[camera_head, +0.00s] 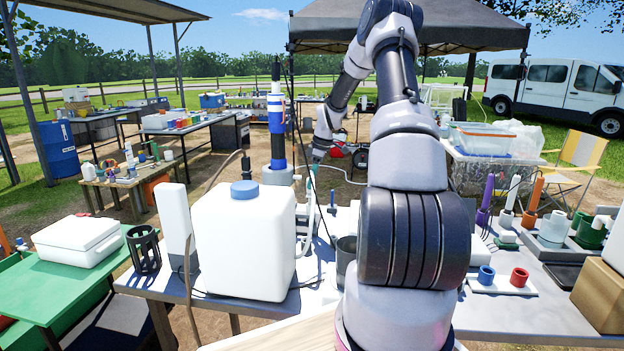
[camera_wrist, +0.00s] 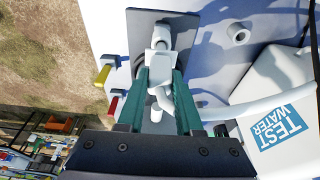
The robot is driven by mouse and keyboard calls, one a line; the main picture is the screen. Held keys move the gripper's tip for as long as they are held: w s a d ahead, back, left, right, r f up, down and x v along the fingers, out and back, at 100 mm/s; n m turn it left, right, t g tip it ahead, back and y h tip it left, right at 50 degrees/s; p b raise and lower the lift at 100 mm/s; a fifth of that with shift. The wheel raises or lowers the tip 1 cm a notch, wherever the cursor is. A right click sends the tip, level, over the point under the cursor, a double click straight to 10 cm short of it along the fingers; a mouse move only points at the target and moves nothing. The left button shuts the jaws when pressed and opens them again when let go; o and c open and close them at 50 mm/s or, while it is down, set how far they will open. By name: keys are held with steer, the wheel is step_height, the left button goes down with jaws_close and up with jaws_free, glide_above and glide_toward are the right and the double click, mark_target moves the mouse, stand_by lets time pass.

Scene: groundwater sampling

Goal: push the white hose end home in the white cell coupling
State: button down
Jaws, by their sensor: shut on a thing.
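In the wrist view, my gripper (camera_wrist: 161,72) has two teal fingers shut on the white hose end (camera_wrist: 160,62). A white coupling (camera_wrist: 162,40) lies just beyond the fingertips, over a dark grey plate (camera_wrist: 187,62). The hose end is in line with it and looks close to it or touching. How deep it sits cannot be told. A pale hose (camera_wrist: 245,107) curves off to the right of the fingers. In the head view my arm covers much of the work spot, and the hose end and coupling cannot be made out.
A white jug labelled TEST WATER (camera_wrist: 281,125) stands right of my gripper. A white round port (camera_wrist: 239,35) is at the upper right. Yellow (camera_wrist: 102,75) and red (camera_wrist: 113,105) pieces lie left. The head view shows a white carboy with blue cap (camera_head: 243,240) on the near table.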

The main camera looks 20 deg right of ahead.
steer(key=shift+f, duration=1.55)
steer(key=c, duration=0.5)
jaws_free()
steer(key=v, duration=1)
steer(key=shift+r, duration=0.4)
steer(key=shift+s, duration=0.1)
